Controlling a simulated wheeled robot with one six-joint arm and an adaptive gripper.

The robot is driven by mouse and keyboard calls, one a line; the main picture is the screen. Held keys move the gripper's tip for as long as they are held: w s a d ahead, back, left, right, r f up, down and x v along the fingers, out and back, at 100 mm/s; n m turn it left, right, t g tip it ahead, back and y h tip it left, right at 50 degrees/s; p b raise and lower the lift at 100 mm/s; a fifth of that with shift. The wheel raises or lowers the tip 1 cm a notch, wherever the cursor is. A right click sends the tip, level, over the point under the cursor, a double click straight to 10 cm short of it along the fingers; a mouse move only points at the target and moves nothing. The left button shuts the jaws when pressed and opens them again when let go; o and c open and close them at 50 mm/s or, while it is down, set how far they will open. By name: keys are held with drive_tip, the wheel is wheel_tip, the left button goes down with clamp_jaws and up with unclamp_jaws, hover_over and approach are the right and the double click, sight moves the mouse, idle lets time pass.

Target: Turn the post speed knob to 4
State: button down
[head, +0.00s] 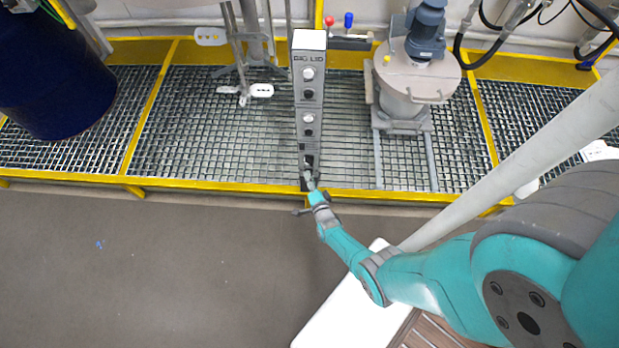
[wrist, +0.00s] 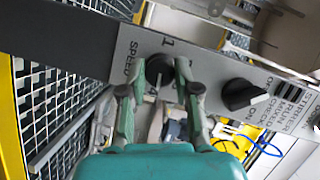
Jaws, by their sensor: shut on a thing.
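The control post (head: 308,100) is a tall narrow grey column with several round knobs, standing at the front of the grating in the head view. In the wrist view its panel (wrist: 205,75) runs diagonally. The speed knob (wrist: 158,68) is black and round, beside the printed word SPEED and a figure 1; its pointer direction is hard to tell. My gripper (wrist: 160,75) has its two grey-green fingers on either side of this knob and is shut on it. In the head view my gripper (head: 310,182) is at the low end of the post, partly hiding that knob.
A second black knob (wrist: 244,95) with STIRRER, RUN and CHECK lettering sits right of the gripper. A yellow rail (head: 230,186) edges the grating. A lidded vessel with motor (head: 418,75) stands right of the post, a blue drum (head: 55,75) far left. The floor (head: 150,270) is mostly clear.

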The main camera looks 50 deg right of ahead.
drive_tip(key=shift+m+t, duration=0.3)
drive_tip(key=shift+m, duration=0.2)
drive_tip(key=shift+d, duration=0.1)
drive_tip(key=c, duration=0.8)
unclamp_jaws()
drive_tip(key=shift+c, duration=0.2)
drive_tip(key=shift+s, duration=0.1)
drive_tip(key=f+v, duration=0.1)
drive_tip(key=v, duration=1)
drive_tip(key=shift+s+a+r, duration=0.25)
drive_tip(key=shift+s+r, duration=0.1)
drive_tip(key=shift+r, duration=0.15)
